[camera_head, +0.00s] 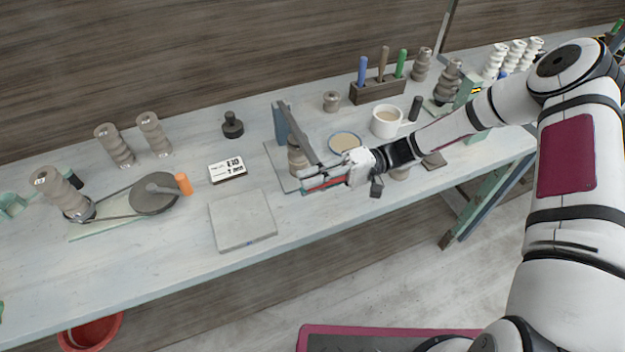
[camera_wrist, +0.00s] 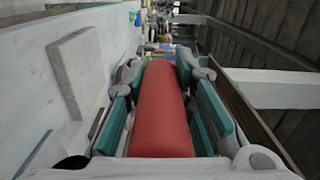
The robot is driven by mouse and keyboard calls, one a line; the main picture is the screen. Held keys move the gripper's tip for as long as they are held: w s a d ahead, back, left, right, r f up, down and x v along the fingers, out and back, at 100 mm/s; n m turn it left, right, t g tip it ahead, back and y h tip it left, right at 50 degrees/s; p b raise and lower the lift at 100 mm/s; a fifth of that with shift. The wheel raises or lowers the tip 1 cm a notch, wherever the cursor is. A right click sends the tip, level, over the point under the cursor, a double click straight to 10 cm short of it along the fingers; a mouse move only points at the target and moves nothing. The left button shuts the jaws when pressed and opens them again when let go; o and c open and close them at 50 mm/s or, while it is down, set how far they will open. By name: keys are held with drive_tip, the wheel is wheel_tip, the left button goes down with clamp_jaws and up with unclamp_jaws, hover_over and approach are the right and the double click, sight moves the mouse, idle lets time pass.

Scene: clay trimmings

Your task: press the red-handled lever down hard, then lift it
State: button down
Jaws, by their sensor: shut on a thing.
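The lever is a long grey bar (camera_head: 297,130) that runs from a blue-grey upright post (camera_head: 281,123) down toward the front of the bench. Its red handle (camera_head: 325,184) is between the fingers of my gripper (camera_head: 322,178) at the bench's front edge. In the wrist view the red handle (camera_wrist: 160,112) lies lengthwise between the two teal-padded fingers, and my gripper (camera_wrist: 160,85) is shut on it. A grey-brown clay piece (camera_head: 297,158) stands under the bar, partly hidden by it. The lever's base plate (camera_head: 277,158) lies flat on the bench.
A white mug (camera_head: 387,121) and a shallow dish (camera_head: 345,142) stand behind my gripper. A tool block (camera_head: 378,90) is at the back. Free bench surface lies left of the slab.

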drive_tip(key=c, duration=1.3)
unclamp_jaws()
drive_tip(key=shift+c, duration=0.2)
drive_tip(key=v, duration=1.2)
